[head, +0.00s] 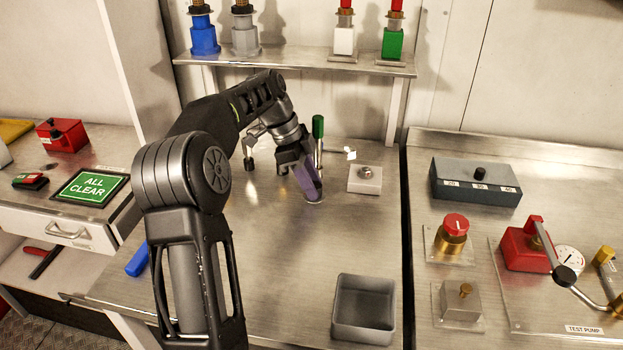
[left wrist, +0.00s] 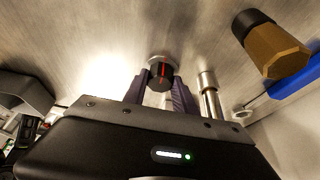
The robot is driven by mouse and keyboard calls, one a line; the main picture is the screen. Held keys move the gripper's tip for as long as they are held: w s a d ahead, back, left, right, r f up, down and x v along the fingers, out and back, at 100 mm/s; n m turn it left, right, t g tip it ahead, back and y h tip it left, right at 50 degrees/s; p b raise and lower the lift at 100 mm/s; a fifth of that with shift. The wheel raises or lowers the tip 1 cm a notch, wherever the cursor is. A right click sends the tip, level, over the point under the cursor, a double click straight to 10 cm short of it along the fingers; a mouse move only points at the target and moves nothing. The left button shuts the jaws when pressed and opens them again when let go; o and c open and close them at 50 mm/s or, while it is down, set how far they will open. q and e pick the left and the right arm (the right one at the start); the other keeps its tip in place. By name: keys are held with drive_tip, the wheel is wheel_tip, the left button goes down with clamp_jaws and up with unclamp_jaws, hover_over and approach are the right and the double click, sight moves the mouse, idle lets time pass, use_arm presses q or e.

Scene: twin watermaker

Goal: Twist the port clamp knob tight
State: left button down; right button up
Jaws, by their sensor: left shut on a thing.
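My left gripper (head: 312,192) reaches down to the steel bench (head: 270,235) in the head view. In the left wrist view, its purple fingers (left wrist: 160,96) are shut on a dark round knob (left wrist: 161,72) with a red line across its face. The knob sits between the fingertips against the metal surface. In the head view the fingers hide most of it, and only a round base rim shows below them. I take it to be the port clamp knob. My right gripper is in neither view.
A green-handled upright post (head: 318,128) stands close behind the gripper. A small pale block (head: 365,179) is to its right. An open grey bin (head: 363,308) sits at the bench front. The bench between bin and gripper is clear. A shelf (head: 290,60) hangs behind.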

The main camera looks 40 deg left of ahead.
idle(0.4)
use_arm(q)
drive_tip(key=c, duration=1)
unclamp_jaws()
drive_tip(key=shift+r, duration=0.1)
drive_tip(key=p+v, duration=0.7)
drive_tip(key=shift+a+r, duration=0.15)
drive_tip(key=shift+r, duration=0.15)
